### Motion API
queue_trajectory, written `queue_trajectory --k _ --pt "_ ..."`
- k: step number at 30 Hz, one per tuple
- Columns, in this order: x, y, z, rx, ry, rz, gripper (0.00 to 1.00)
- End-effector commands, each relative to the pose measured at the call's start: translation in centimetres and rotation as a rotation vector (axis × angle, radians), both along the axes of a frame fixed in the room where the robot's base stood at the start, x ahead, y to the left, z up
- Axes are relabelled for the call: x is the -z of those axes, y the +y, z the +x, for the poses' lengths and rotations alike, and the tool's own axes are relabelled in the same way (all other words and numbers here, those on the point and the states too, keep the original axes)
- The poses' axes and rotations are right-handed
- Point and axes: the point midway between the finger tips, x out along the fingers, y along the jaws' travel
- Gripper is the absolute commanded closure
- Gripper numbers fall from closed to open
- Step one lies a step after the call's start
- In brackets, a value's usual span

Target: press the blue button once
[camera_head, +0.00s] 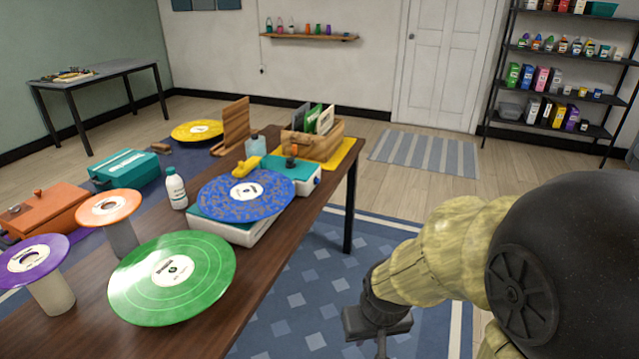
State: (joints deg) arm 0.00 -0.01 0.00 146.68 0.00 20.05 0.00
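A white record player (240,229) with a teal top at its right end stands on the dark wooden table. A blue speckled record (247,194) lies on it and covers much of its top. A small bluish round spot (317,181) shows on the player's right end face; it may be the blue button, but it is too small to be sure. My gripper (380,346) hangs over the blue rug, right of the table and apart from the player. It points down, its fingertips are cut off or hidden, and I see nothing held.
The table (262,270) also bears a green record (172,278), orange (108,207) and purple (34,259) records on stands, a white bottle (176,189) and a wooden record crate (312,140). The rug (300,285) right of the table is clear.

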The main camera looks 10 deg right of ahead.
Motion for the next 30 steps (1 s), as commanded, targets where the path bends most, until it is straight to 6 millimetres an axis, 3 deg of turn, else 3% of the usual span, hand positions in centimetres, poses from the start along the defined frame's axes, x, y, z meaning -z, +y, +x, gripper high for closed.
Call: queue_trajectory --k 1,3,30 --pt "0.00 0.00 0.00 0.000 0.000 0.000 0.87" --pt "0.00 0.00 0.00 0.000 0.000 0.000 1.00" --pt "0.01 0.00 0.00 0.000 0.000 0.000 1.00"
